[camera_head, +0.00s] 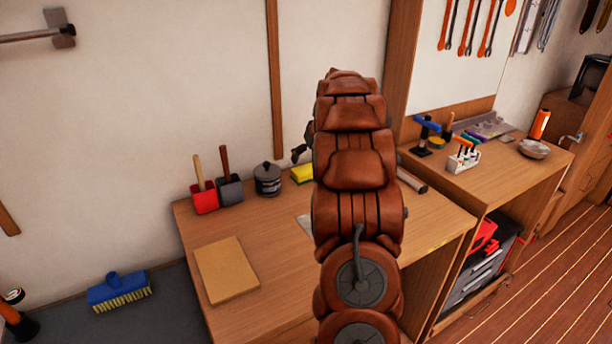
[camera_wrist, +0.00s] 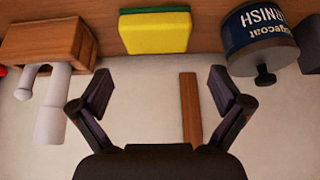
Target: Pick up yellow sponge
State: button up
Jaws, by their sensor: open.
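The yellow sponge (camera_head: 302,173) with a green layer lies on the wooden workbench (camera_head: 257,239) by the wall, its right part close to my arm's outline in the head view. In the wrist view, which looks upside down, the whole sponge (camera_wrist: 155,37) shows at the top centre, beyond my fingertips. My gripper (camera_wrist: 160,92) is open and empty, its two dark fingers spread wide. The sponge lies ahead of the gap between them, apart from both. In the head view my arm hides most of the gripper.
A lidded varnish can (camera_wrist: 262,38) stands beside the sponge; it also shows in the head view (camera_head: 267,179). A wooden box (camera_wrist: 48,42) with white cylindrical pieces is on the sponge's other side. Red (camera_head: 205,198) and grey (camera_head: 230,190) handled containers and a flat tan board (camera_head: 226,270) are further left.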

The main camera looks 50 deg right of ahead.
aim_at(306, 169)
jog(key=shift+w+d+f+p, duration=0.15)
jog(key=shift+w+d+f, duration=0.15)
jog(key=shift+f, duration=0.25)
jog(key=shift+w+d+f+p, duration=0.15)
jog(key=shift+w+d+f, duration=0.1)
jog(key=shift+f, duration=0.3)
jog(key=x, duration=0.1)
jog(key=p+x, duration=0.1)
jog(key=x, duration=0.2)
jog(key=shift+s+a+f, duration=0.1)
jog(key=shift+s, duration=0.2)
jog(key=shift+w+f+p, duration=0.35)
jog(key=shift+f, duration=0.3)
jog(key=shift+c, duration=0.4)
jog(key=c, duration=0.5)
